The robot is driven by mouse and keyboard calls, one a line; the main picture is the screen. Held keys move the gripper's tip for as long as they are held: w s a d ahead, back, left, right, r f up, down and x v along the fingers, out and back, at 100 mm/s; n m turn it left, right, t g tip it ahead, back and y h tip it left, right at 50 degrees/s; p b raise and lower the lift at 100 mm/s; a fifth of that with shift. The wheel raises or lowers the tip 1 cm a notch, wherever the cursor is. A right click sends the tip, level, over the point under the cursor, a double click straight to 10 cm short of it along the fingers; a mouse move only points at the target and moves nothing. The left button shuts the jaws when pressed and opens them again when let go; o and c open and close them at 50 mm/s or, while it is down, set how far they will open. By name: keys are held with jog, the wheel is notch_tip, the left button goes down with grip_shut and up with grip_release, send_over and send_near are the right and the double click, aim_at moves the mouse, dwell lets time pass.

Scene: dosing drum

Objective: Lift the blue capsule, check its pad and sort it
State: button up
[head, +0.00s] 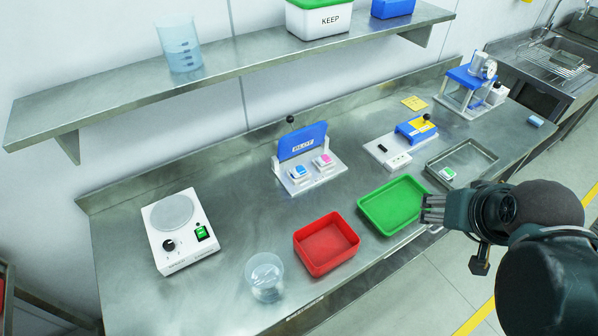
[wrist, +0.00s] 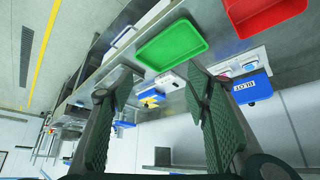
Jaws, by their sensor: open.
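A small blue-topped piece (head: 299,172), which looks like the blue capsule, sits on a white block in the fixture marked BLOT (head: 303,146). A pink-topped piece (head: 323,160) sits beside it on the right. The fixture's blue flap stands raised behind them. In the wrist view the same fixture (wrist: 252,88) shows upside down at the right. An empty red tray (head: 327,243) and an empty green tray (head: 393,205) lie in front. My gripper (head: 432,210) is open and empty, just right of the green tray; its spread fingers show in the wrist view (wrist: 160,78).
A steel tray (head: 462,158) holds a small green-and-white piece. A blue-and-yellow device (head: 416,128) and a gauge press (head: 470,84) stand behind. A white scale-like unit (head: 180,230) and a clear beaker (head: 265,277) stand left. A shelf (head: 230,62) overhangs the back.

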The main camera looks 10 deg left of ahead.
jog(key=w+a+r+n+g+p, duration=0.2)
jog(key=w+a+r, duration=0.1)
jog(key=w+a, duration=0.5)
jog(key=n+g+p, duration=0.5)
jog(key=n, duration=0.2)
send_over(300, 170)
jog(key=f, duration=1.8)
jog(key=shift+s+d, duration=0.3)
jog(key=shift+a+f, duration=0.35)
jog(key=shift+a, duration=0.05)
jog(key=shift+f, duration=1.3)
jog(key=shift+f, duration=0.15)
jog(key=shift+w+f, duration=0.15)
jog(key=shift+f, duration=1.1)
jog(key=shift+w+f, duration=0.1)
jog(key=shift+f, duration=1.15)
